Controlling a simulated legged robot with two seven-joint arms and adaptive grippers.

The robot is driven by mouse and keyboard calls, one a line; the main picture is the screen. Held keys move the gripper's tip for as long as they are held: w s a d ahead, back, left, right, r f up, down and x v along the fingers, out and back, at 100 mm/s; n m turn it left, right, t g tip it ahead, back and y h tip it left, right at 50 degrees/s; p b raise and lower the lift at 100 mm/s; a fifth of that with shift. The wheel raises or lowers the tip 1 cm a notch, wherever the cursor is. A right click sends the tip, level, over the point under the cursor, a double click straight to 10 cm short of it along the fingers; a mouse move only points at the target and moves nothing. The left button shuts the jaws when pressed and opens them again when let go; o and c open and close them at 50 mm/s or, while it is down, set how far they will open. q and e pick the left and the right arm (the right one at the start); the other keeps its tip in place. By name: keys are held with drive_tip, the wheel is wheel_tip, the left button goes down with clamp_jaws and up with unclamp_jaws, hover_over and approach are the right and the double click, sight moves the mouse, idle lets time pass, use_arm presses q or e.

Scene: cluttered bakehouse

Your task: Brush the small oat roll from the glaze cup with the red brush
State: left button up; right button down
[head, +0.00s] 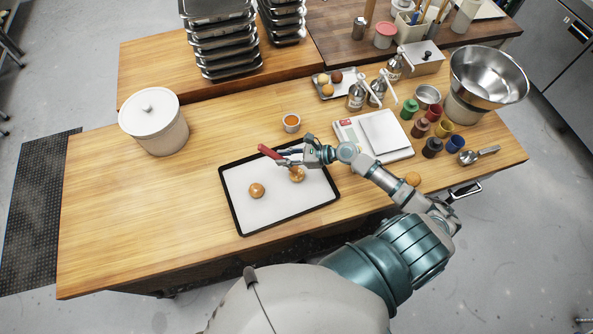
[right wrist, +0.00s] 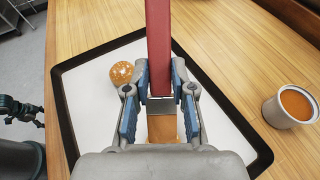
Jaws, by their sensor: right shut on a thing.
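My right gripper (head: 290,155) is shut on the red brush (head: 268,151), whose red handle (right wrist: 158,45) sticks out past the fingers in the right wrist view. A tan patch under the fingers looks like bristles. Two round golden-brown rolls lie on the lined dark-rimmed tray (head: 244,231). One roll (head: 257,190) is left of centre and looks oat-speckled in the right wrist view (right wrist: 123,73). The other roll (head: 296,173) is just below the gripper; I cannot tell whether the brush touches it. The glaze cup (head: 291,123), with orange glaze, stands beyond the tray (right wrist: 290,106).
A white lidded crock (head: 154,122) stands at left. A small roll tray (head: 337,92) is behind.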

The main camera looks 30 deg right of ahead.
use_arm(q)
drive_tip(key=shift+d+r, duration=0.2)
drive_tip(key=shift+d, duration=0.05)
drive_tip(key=shift+a+r+p, duration=0.1)
drive_tip(key=shift+p, duration=0.2)
drive_tip(key=shift+r+p, duration=1.75)
drive_tip(key=shift+r, duration=0.05)
idle(5.7)
